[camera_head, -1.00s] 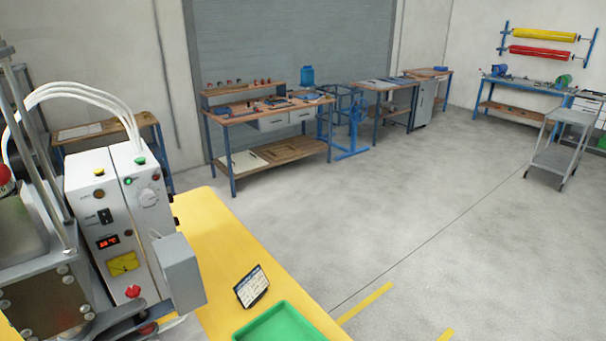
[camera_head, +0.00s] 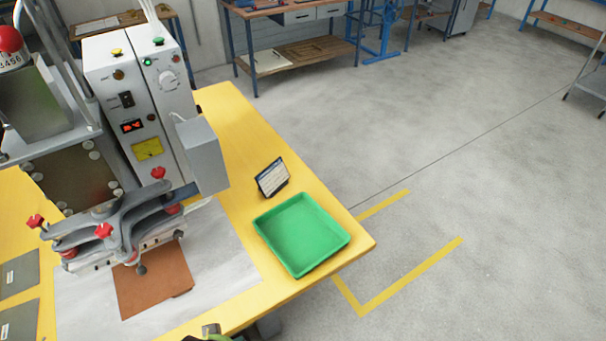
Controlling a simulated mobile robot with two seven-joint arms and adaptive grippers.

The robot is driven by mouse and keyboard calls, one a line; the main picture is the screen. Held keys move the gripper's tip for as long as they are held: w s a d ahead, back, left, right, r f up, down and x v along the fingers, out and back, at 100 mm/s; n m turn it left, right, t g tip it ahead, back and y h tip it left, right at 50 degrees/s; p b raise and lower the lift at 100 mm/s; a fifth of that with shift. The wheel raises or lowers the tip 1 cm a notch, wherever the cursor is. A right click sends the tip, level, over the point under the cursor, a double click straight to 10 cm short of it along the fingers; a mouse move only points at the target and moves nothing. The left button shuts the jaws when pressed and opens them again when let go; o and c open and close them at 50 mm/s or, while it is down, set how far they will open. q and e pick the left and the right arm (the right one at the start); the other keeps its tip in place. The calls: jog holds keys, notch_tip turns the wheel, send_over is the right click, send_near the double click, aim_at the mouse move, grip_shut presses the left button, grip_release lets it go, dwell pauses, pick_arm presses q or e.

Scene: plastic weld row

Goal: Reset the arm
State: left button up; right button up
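Neither of my grippers can be made out in the head view. A small dark grey and green part (camera_head: 212,333) shows at the bottom edge, cut off by the frame, and I cannot tell what it is. The welding machine (camera_head: 140,110) stands on the yellow table (camera_head: 238,118) at the left. Its grey clamp frame with red knobs (camera_head: 120,228) is over a brown sheet (camera_head: 150,285), which lies on a pale mat (camera_head: 222,250).
An empty green tray (camera_head: 301,233) sits near the table's right corner, with a small tilted display (camera_head: 272,177) behind it. Grey plates (camera_head: 18,273) lie at the far left. Workbenches (camera_head: 300,50) stand at the back. The floor on the right is clear, with yellow lines (camera_head: 410,277).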

pick_arm(q)
jog(key=s+f+g+b, duration=0.1)
jog(key=s+f+b, duration=0.15)
jog(key=f, duration=0.75)
jog(key=s+f+b, duration=0.2)
jog(key=s+f, duration=0.2)
jog(key=f, duration=0.7)
jog(key=s+a+f+b, duration=0.3)
jog(key=s+f, duration=0.8)
jog(key=s, duration=0.1)
jog(key=shift+f+g, duration=0.2)
jog(key=shift+g, duration=0.2)
jog(key=shift+s+a, duration=0.1)
jog(key=c, duration=0.5)
